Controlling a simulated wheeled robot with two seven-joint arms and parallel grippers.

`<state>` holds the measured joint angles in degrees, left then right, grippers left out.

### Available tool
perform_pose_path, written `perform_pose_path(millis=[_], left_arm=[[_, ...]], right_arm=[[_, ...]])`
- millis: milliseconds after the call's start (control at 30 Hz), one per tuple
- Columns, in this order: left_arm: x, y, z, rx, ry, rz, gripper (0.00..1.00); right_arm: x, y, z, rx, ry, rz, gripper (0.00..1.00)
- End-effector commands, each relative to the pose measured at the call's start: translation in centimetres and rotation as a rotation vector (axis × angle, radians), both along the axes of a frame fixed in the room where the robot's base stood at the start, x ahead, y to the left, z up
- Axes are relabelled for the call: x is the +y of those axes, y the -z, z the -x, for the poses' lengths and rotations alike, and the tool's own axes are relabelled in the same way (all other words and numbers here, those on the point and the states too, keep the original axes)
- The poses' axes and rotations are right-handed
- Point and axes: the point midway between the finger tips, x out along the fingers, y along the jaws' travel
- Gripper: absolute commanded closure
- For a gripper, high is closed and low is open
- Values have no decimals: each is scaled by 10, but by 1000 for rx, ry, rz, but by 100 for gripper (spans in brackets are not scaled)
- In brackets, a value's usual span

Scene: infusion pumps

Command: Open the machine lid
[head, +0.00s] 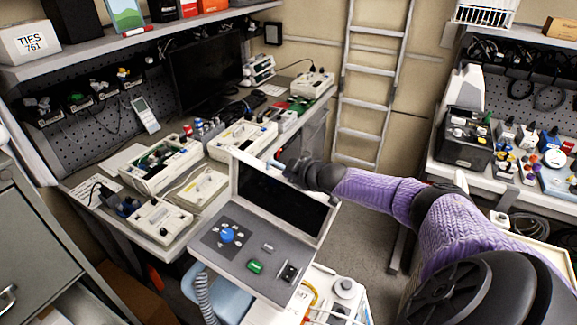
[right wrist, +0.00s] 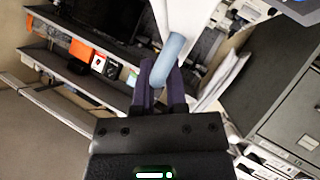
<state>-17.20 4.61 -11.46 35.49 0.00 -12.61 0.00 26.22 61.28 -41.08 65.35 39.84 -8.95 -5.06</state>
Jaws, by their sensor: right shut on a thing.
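The machine (head: 255,255) has a grey panel with a blue knob, a green switch and a black socket. Its lid (head: 283,200), with a dark screen on its inner face, stands raised from the back of the panel. My right gripper (head: 282,168) is at the lid's top edge, reaching in from the right. In the right wrist view my right gripper (right wrist: 160,72) is shut on a blue-grey rounded handle (right wrist: 178,50) on the white lid (right wrist: 182,14). The fingers partly hide the handle. My left gripper is not in view.
A workbench (head: 75,187) with several opened devices and a monitor (head: 205,70) stands behind and left of the machine. A ladder (head: 372,75) leans on the back wall. A right-hand bench (head: 455,178) holds small parts. Grey floor (head: 365,220) shows between.

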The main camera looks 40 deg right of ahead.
Motion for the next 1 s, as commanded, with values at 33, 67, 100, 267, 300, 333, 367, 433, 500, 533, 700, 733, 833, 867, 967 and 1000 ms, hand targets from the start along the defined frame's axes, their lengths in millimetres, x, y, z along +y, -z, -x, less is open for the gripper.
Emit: perform_pose_path(millis=[33,67,100,267,300,333,367,433,500,533,700,733,833,867,967,1000], left_arm=[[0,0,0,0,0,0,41],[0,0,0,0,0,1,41],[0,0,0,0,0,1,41],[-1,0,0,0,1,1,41],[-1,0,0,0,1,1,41],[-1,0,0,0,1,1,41],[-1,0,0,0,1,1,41],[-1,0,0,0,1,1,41],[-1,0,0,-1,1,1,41],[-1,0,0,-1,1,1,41],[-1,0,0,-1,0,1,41],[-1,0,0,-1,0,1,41],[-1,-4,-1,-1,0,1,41],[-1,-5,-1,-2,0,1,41],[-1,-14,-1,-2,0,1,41],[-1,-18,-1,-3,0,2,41]], right_arm=[[-1,0,0,0,2,0,100],[-1,0,0,0,2,0,100],[-1,0,0,0,2,0,100],[-1,0,0,0,2,0,100],[0,0,0,0,2,0,100],[0,0,0,0,2,0,82],[0,0,0,0,2,0,76],[0,0,0,1,1,-1,61],[0,0,0,1,1,-1,49],[0,0,0,1,1,-1,49],[0,1,0,2,-1,-1,49],[1,1,0,2,-1,-1,49],[2,-1,4,4,-2,-3,49],[2,-2,6,6,-2,-3,49],[4,-8,15,6,-3,-5,49],[4,-11,20,6,-2,-3,49]])
